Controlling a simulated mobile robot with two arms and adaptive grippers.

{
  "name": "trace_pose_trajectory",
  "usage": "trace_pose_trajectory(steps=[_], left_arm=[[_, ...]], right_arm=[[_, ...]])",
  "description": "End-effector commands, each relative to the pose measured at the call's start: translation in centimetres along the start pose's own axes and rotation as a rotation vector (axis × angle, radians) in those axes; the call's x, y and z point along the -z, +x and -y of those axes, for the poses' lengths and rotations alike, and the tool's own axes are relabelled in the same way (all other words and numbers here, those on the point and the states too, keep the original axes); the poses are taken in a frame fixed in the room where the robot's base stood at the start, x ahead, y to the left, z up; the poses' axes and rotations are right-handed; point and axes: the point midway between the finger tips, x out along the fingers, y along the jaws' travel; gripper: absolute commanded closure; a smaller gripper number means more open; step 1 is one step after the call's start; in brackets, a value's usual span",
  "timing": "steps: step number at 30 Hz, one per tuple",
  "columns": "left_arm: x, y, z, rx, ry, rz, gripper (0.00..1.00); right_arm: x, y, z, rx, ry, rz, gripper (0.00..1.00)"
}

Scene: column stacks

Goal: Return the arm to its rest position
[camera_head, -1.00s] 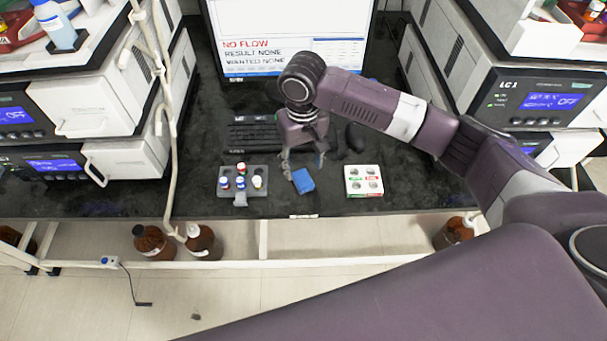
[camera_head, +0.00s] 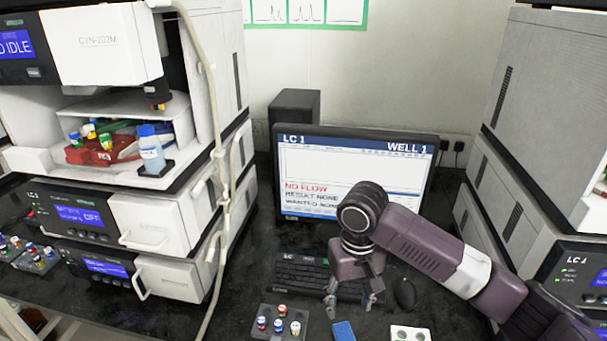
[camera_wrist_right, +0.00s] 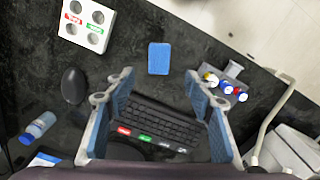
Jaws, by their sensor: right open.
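My right arm comes in from the right in the head view. Its gripper (camera_head: 350,302) hangs over the dark bench in front of the keyboard (camera_head: 318,279). In the right wrist view the two blue-padded fingers (camera_wrist_right: 158,105) stand wide apart with nothing between them; the keyboard (camera_wrist_right: 160,125) shows below. A blue block (camera_head: 343,331) lies on the bench near the gripper and apart from it; it also shows in the right wrist view (camera_wrist_right: 159,58). My left gripper is in neither view.
A grey vial rack (camera_head: 268,312) stands left of the gripper, a white holed block (camera_head: 409,334) to its right. A mouse (camera_head: 404,293) lies beside the keyboard. A monitor (camera_head: 350,172) stands behind. Stacked instruments flank both sides; a tube (camera_head: 215,130) hangs at left.

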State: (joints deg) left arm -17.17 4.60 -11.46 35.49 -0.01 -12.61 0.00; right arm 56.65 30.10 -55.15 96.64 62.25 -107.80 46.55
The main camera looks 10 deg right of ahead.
Motion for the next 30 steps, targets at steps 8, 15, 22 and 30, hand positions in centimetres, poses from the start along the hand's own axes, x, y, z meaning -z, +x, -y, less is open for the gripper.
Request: trace_pose_trajectory(steps=[8,15,22,30], left_arm=[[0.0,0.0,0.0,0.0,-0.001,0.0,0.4],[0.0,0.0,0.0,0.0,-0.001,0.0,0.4],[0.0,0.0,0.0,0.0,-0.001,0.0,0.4],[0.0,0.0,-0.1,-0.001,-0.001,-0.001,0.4]], right_arm=[[-3.3,4.9,5.1,0.109,-0.144,-0.051,0.51],[-7.4,8.5,9.2,0.229,-0.228,-0.169,0.51],[-11.5,10.6,9.0,0.262,-0.201,-0.275,0.51],[-17.0,12.3,4.1,0.162,-0.116,-0.334,0.51]])
